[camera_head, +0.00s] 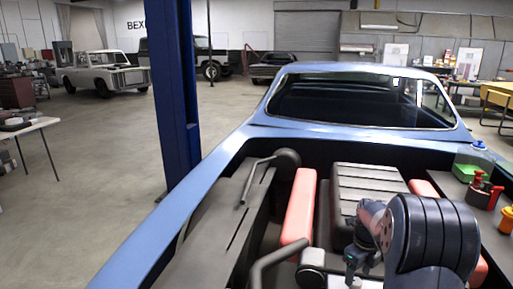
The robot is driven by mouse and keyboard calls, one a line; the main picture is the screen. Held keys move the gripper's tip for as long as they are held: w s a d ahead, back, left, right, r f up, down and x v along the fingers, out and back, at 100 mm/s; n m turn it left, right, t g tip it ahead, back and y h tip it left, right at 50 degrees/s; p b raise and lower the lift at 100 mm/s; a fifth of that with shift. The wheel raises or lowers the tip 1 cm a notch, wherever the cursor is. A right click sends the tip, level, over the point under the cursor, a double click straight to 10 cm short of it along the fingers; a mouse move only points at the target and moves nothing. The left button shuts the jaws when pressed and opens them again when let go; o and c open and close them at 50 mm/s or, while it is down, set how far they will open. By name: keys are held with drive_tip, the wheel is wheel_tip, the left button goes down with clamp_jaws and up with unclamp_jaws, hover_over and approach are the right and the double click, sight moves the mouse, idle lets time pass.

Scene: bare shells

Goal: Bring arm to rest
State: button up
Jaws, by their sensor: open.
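My arm shows at the lower right, folded close in front of the camera, with a large dark rounded link nearest. My gripper (352,268) is small in view, low and left of that link. It points down and looks open, with nothing seen between its fingers. Its tips are partly hard to make out against the dark parts behind. Below and behind it are a dark ridged box and red-padded parts.
A blue car shell (265,131) surrounds the view ahead. A blue post (172,90) stands left of it. Open floor lies left.

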sight(356, 280)
wheel_tip(356, 280, down, 4)
drive_tip(key=shift+r, duration=0.25)
drive_tip(key=shift+r, duration=0.15)
